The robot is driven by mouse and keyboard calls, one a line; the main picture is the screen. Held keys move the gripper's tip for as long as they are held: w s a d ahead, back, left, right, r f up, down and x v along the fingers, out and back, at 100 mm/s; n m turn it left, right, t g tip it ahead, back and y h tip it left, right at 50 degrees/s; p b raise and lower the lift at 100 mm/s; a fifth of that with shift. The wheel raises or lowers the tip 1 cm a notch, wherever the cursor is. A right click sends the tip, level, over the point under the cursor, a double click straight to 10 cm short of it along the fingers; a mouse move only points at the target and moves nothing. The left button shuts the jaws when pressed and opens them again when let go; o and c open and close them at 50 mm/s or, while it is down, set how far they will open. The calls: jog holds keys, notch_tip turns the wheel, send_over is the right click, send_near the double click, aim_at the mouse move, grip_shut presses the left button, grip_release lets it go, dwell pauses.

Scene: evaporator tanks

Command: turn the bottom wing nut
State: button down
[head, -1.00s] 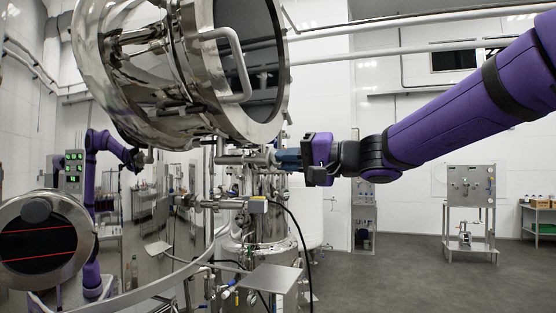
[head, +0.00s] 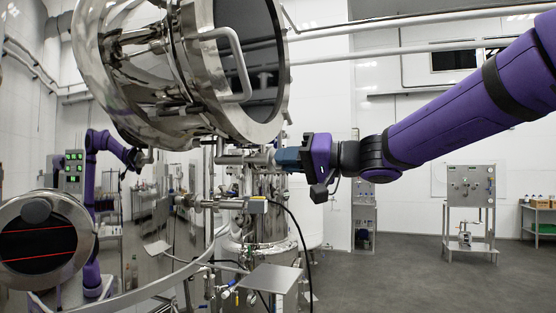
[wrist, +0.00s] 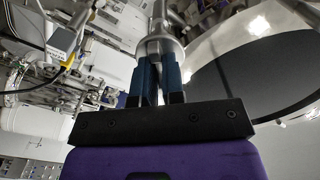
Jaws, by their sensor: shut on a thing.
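The bottom wing nut (wrist: 159,46) shows in the wrist view as a rounded grey metal piece on a rod. In the head view it is mostly hidden, below the round glass-faced tank end. My gripper (head: 280,158) reaches in from the right, with its blue fingers pointing left under the tank rim. In the wrist view my gripper (wrist: 157,68) has its two blue fingers on either side of the nut's near end, shut on it. The wings themselves are hidden between the fingers.
The polished tank end (head: 267,130) with a curved handle (head: 240,65) hangs right above my gripper. Steel pipes and a valve (head: 225,204) lie just below. A small metal plate (head: 269,279) is lower down. The floor at right is open.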

jog(key=shift+f, duration=0.1)
jog(key=shift+n, duration=1.1)
jog(key=shift+n, duration=1.2)
jog(key=shift+n, duration=1.1)
jog(key=shift+n, duration=1.2)
